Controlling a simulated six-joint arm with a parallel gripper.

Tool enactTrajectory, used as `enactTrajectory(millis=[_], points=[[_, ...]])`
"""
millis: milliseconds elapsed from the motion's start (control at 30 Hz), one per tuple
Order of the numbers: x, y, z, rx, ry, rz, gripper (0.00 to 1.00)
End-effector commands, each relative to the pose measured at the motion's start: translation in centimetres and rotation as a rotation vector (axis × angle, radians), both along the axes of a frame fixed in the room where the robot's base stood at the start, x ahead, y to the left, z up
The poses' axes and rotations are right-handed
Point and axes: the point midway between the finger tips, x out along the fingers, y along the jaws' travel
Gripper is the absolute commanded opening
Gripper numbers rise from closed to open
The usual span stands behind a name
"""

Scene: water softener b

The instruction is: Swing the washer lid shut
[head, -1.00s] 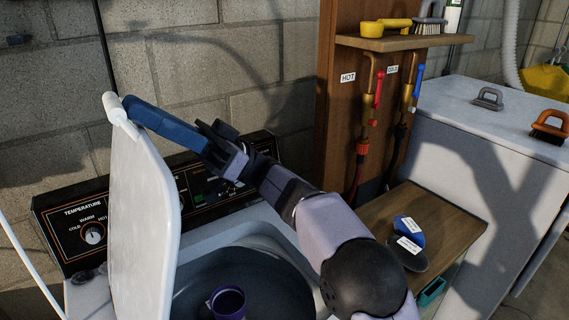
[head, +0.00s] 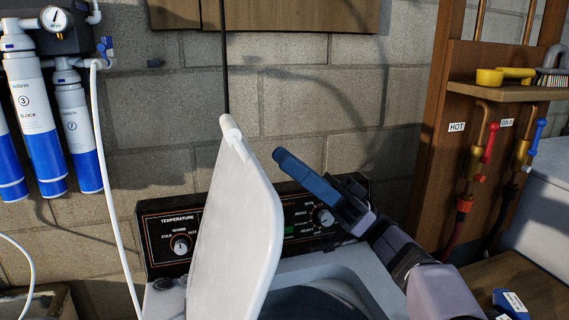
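The white washer lid (head: 232,235) stands raised, close to upright, with a white grip piece at its top edge. The washer's black control panel (head: 160,228) with dials is behind it, and part of the dark tub (head: 310,303) shows below. My gripper (head: 279,158) is to the right of the lid's upper part, its blue fingers pointing up and left. A gap shows between the fingertips and the lid. The fingers are seen edge-on, so I cannot tell whether they are open or shut.
Water filters with a gauge (head: 42,110) and a white hose hang on the wall at left. At right, a wooden board carries the hot and cold taps (head: 490,145) and a shelf with a yellow scoop (head: 490,77). A wooden surface (head: 535,285) is below.

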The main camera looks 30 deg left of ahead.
Motion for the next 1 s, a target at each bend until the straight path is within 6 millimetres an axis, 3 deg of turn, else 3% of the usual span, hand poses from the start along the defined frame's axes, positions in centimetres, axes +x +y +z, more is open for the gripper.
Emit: enactTrajectory(millis=[167,367,567,800,1000], points=[[0.4,-0.3,0.8,0.0,0.0,-0.008,0.31],[2.9,-1.6,3.2,-0.011,0.021,-0.057,0.31],[4.4,-2.7,5.5,-0.077,-0.091,-0.085,0.31],[1.9,-1.7,2.8,-0.228,-0.252,-0.016,0.31],[1.7,-1.7,2.6,-0.249,-0.247,0.0,0.31]])
